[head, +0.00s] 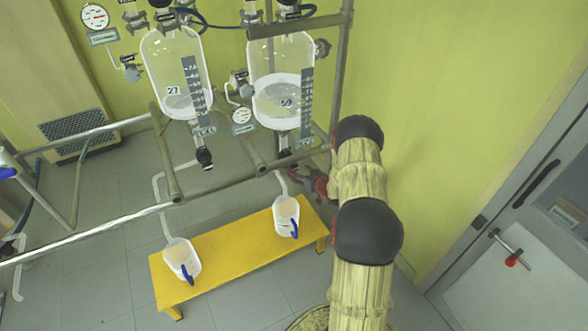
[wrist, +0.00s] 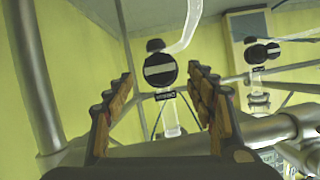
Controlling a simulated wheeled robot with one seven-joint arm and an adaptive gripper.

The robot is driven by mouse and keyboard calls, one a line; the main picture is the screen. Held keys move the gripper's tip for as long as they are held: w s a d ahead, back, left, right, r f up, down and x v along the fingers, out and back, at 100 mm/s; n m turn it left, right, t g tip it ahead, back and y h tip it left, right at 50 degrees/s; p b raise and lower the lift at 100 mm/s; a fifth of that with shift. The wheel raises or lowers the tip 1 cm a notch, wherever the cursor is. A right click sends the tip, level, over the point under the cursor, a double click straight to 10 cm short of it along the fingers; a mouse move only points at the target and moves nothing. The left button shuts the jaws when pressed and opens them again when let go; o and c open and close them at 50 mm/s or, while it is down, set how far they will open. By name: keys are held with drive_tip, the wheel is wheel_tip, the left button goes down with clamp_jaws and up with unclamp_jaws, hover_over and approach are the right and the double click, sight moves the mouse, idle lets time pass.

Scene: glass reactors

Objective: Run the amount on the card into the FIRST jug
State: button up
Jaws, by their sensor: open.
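Two white jugs with blue handles stand on a yellow bench: the left jug (head: 182,258) at its left end and the right jug (head: 286,215) towards its right end. A pale pipe runs down to each. Two glass reactors hang above in a metal frame: the left reactor (head: 172,70) is marked 27, the right reactor (head: 270,75) 59. Both have level scales and pale contents. In the wrist view my gripper (wrist: 160,82) is open and empty. A round black valve knob (wrist: 160,70) with a pale bar shows between the fingers, seemingly beyond them. I cannot pick out a readable card.
Metal rails (head: 90,230) cross in front of the reactors. Another black valve (wrist: 262,52) shows right in the wrist view. A grey door (head: 520,230) is at the right. The tiled floor (head: 110,205) left of the bench is clear.

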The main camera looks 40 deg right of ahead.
sight(294, 168)
drive_tip(key=b+x, duration=0.1)
drive_tip(key=x, duration=0.4)
drive_tip(key=shift+f+b, duration=0.1)
drive_tip(key=shift+b, duration=0.25)
drive_tip(key=c, duration=0.3)
drive_tip(key=c, duration=0.8)
drive_tip(key=shift+c, duration=0.4)
drive_tip(key=shift+a, duration=0.1)
